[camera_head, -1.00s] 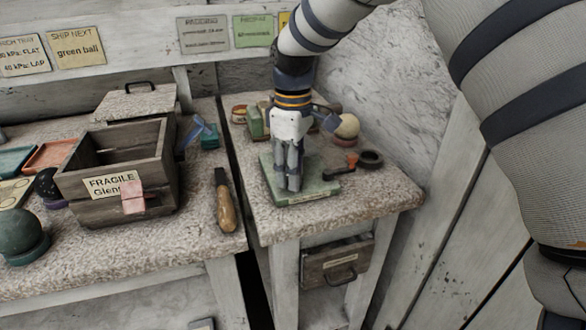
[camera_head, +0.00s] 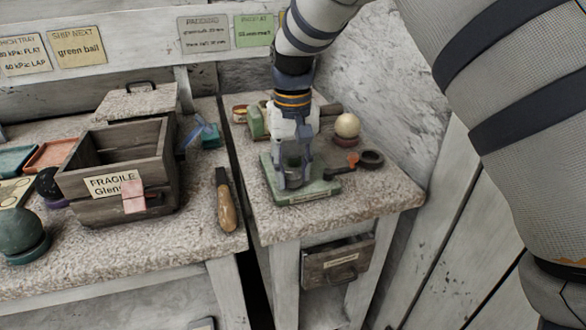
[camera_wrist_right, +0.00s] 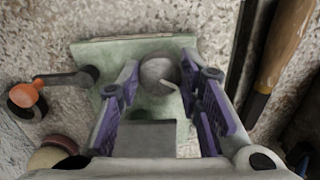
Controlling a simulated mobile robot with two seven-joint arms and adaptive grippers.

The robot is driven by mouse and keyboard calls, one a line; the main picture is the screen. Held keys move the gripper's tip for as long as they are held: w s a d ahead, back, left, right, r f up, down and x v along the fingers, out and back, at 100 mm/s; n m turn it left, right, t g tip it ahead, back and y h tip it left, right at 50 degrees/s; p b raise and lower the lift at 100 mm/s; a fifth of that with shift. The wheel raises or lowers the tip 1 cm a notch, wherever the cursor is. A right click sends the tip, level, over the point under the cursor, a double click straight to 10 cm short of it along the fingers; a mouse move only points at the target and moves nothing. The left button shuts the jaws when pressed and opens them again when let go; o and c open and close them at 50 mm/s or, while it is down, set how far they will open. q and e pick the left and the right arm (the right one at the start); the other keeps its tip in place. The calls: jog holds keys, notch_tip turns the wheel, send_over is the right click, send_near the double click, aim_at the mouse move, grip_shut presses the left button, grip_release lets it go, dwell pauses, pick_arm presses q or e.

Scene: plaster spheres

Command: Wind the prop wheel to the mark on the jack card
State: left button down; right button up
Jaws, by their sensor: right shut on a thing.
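A pale green jack base (camera_head: 322,190) lies on the right-hand stone top, with a small label on its front edge, too small to read. A grey round wheel (camera_wrist_right: 158,72) sits on it, with a thin pale pointer at its right edge. My right gripper (camera_head: 293,178) points straight down over the base, and its fingers are on either side of the wheel, shut on it. In the wrist view its two purple-padded fingers (camera_wrist_right: 152,85) flank the wheel. I cannot tell which card is the jack card. My left gripper is not in view.
A lever with an orange knob (camera_head: 352,160) and a dark ring (camera_head: 371,160) lie right of the base. A cream ball (camera_head: 347,125) stands behind them.

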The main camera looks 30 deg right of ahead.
aim_at(292, 173)
jog(key=m, duration=0.5)
jog(key=shift+m, duration=0.4)
dwell(0.4)
jog(key=o, duration=0.9)
jog(key=shift+c, duration=0.2)
notch_tip(292, 173, up, 12)
